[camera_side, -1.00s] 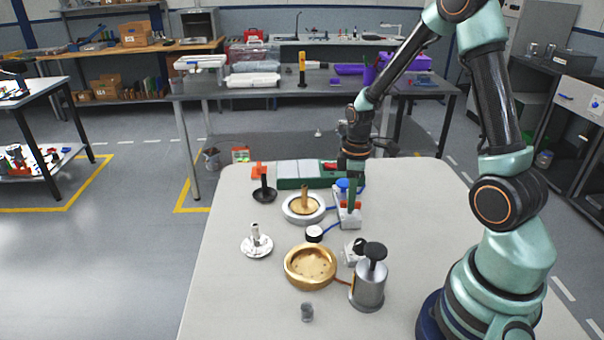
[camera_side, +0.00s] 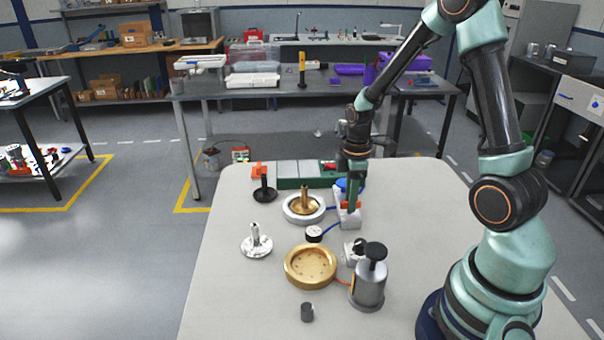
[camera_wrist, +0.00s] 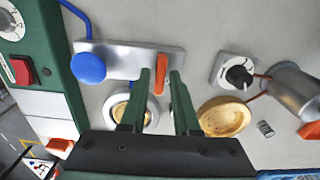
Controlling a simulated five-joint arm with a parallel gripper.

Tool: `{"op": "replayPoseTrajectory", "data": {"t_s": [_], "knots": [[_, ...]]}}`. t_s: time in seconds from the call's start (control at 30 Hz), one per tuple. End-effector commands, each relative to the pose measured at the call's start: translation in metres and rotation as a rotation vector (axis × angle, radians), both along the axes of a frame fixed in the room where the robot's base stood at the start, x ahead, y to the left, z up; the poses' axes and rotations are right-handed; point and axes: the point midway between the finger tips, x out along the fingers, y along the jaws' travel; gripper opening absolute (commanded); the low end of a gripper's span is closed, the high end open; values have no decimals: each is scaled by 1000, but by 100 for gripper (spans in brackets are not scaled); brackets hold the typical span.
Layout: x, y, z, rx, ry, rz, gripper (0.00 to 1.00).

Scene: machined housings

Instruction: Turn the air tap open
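The air tap is an orange lever (camera_wrist: 161,74) on a pale metal block (camera_wrist: 118,60), with a round blue knob (camera_wrist: 88,68) at the block's left end in the wrist view. The block (camera_side: 348,218) stands near the middle right of the table in the side view, its lever partly hidden by my fingers. My gripper (camera_wrist: 161,73) is pointed down over the block, its two green fingers on either side of the lever. Narrow gaps show between fingers and lever, so it looks open around it. The gripper (camera_side: 352,208) also shows in the side view.
A white-ringed brass part (camera_side: 291,208), a gauge (camera_side: 314,233), a brass dish (camera_side: 310,266) and a grey cylinder with black knob (camera_side: 370,285) stand nearby. A green-edged panel (camera_side: 290,182) lies behind. The table's left front is clear.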

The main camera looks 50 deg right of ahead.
Motion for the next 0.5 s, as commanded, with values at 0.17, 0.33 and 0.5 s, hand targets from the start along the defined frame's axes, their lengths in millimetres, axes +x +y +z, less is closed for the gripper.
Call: {"op": "replayPoseTrajectory", "data": {"t_s": [0.17,0.33,0.5], "knots": [[0,0,0,0,0,-2,45],[0,0,0,1,1,-3,45],[0,0,13,-1,-3,-3,45]]}}
